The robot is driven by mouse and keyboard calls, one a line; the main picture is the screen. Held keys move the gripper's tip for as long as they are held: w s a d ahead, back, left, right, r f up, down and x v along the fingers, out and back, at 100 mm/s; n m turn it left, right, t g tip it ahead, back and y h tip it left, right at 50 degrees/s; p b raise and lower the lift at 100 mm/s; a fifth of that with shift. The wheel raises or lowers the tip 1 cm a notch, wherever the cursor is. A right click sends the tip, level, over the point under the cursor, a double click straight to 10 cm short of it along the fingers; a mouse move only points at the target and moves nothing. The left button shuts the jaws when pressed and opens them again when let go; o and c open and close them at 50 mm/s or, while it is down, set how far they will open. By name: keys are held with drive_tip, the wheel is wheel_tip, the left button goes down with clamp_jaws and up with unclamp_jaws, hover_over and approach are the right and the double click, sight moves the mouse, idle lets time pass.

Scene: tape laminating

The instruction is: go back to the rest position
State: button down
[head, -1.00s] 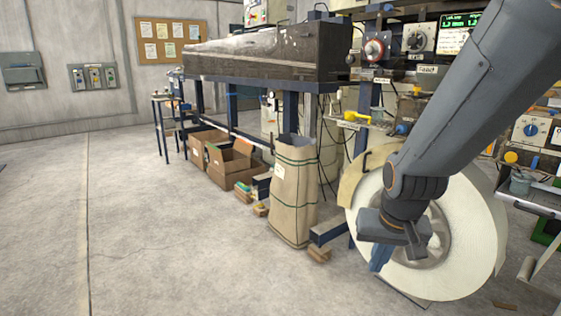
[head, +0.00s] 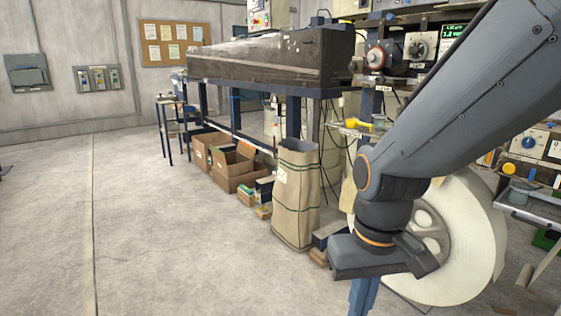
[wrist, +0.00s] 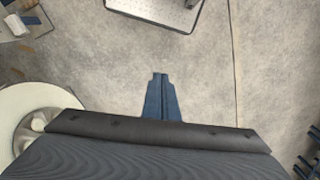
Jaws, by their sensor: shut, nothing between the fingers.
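My gripper (head: 363,299) hangs at the end of the bent grey arm in the head view, in front of the large white reel (head: 470,235). Its blue fingers point down and run out of the bottom of that view. In the wrist view the two fingers of my gripper (wrist: 160,78) lie together, shut and empty above bare concrete floor. The reel (wrist: 22,100) also shows at the left edge there. The arm covers part of the reel and its hub in the head view.
A tan sack (head: 296,205) stands left of the arm, with cardboard boxes (head: 232,168) behind it under the long dark machine (head: 265,60). A bench with control knobs (head: 528,142) is at the right. The floor (head: 170,230) on the left is clear.

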drive_tip(key=d+r+m+p, duration=0.1)
drive_tip(key=d+r+p, duration=0.4)
drive_tip(key=p, duration=0.5)
drive_tip(key=shift+s+d+r+m, duration=0.2)
drive_tip(key=shift+d+m, duration=0.1)
drive_tip(key=shift+d, duration=0.3)
